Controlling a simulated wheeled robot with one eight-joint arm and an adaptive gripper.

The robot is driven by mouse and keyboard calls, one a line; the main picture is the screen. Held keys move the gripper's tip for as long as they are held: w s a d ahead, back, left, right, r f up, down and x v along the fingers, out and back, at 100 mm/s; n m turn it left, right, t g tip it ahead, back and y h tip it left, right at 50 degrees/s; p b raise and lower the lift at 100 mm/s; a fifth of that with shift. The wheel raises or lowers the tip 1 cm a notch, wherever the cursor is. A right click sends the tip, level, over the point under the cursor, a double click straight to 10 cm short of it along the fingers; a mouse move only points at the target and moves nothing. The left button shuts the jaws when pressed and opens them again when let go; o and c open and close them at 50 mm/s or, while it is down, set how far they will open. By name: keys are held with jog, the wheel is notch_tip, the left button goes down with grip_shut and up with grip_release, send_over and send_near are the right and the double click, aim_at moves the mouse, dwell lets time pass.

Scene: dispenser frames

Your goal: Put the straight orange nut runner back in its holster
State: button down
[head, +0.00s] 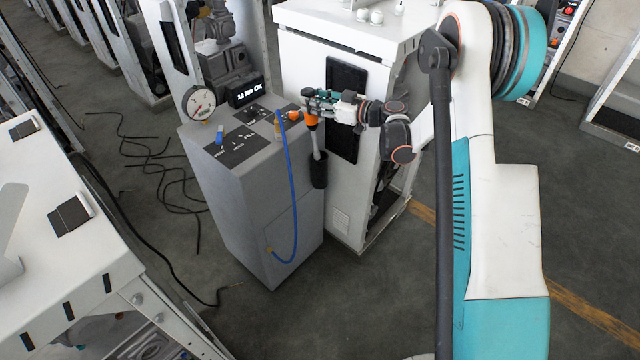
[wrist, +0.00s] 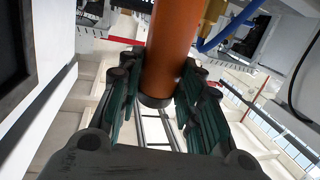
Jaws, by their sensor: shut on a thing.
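The straight orange nut runner (head: 311,121) hangs roughly upright beside the grey cabinet in the head view, its grey shaft pointing down. My gripper (head: 313,103) is shut on its orange upper body. In the wrist view the orange body (wrist: 174,40) passes between the green finger pads of my gripper (wrist: 158,85), with a dark collar at its end. The black holster (head: 319,172) is a cup on the cabinet's side, directly below the tool. The shaft's lower end meets the holster mouth in the head view; I cannot tell how deep it is inside.
The grey cabinet (head: 230,215) carries a dial gauge (head: 198,102), a small display (head: 246,92) and a blue item (head: 220,134). A blue hose (head: 294,205) loops down its front. A white cabinet (head: 345,210) stands close behind. Black cables (head: 150,155) lie on the floor.

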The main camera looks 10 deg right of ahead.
jog(key=w+d+r+t, duration=0.1)
jog(key=w+d+r, duration=0.1)
jog(key=d+r, duration=0.1)
notch_tip(320, 180, down, 20)
jog(key=m+b, duration=0.1)
jog(key=b, duration=0.6)
jog(key=shift+d+t, duration=0.35)
jog(key=shift+t, duration=0.05)
jog(key=shift+f, duration=0.1)
jog(key=c, duration=1.1)
grip_release()
jog(key=p+v, duration=0.4)
jog(key=v, duration=0.8)
